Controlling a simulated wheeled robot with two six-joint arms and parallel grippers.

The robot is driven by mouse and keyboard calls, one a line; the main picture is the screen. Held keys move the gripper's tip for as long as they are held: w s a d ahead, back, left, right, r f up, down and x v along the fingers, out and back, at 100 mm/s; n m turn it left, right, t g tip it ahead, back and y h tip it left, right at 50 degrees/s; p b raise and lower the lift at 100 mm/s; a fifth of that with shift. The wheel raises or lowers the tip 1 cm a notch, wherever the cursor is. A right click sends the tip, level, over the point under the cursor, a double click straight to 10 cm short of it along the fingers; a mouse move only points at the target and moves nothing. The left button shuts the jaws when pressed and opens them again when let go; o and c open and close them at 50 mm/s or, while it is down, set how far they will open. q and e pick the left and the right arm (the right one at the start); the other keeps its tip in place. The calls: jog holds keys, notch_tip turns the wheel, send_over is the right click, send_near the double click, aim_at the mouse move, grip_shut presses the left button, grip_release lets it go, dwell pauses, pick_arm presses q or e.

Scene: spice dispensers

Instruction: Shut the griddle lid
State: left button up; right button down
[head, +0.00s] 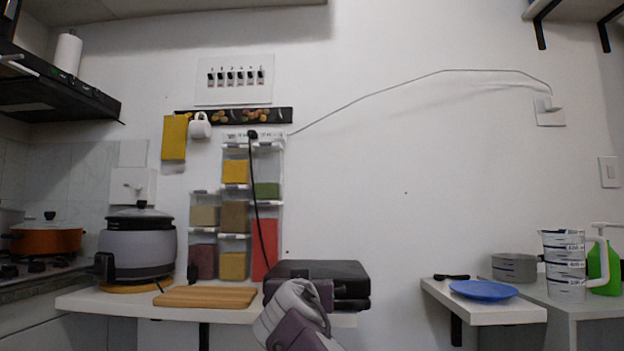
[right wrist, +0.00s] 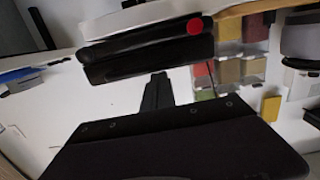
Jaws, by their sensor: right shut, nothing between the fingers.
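The black griddle (head: 343,272) sits on the white counter at the centre of the head view. Its lid lies roughly level over the base, and I cannot tell whether a small gap is left. In the right wrist view, which looks upside down, the griddle's two dark halves (right wrist: 145,64) lie one against the other, with a red dot on one. My right arm rises in front of the griddle in the head view and hides its front left part. My right gripper (right wrist: 156,92) is shut and empty, apart from the griddle. My left gripper is not in view.
A wooden board (head: 205,297) and a grey cooker (head: 137,252) stand left of the griddle. Spice dispensers (head: 235,215) hang on the wall behind, with a black cord down them. A blue plate (head: 483,290) lies on a separate shelf at right, past a gap.

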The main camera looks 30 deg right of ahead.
jog(key=shift+w+f+g, duration=0.2)
jog(key=shift+f+g, duration=0.1)
jog(key=shift+f, duration=0.55)
notch_tip(320, 180, up, 5)
jog(key=p, duration=0.5)
jog(key=f+b+v, duration=0.1)
jog(key=b+v, duration=0.1)
jog(key=v, duration=0.7)
jog(key=shift+s+f+b, duration=0.3)
jog(key=shift+f, duration=0.05)
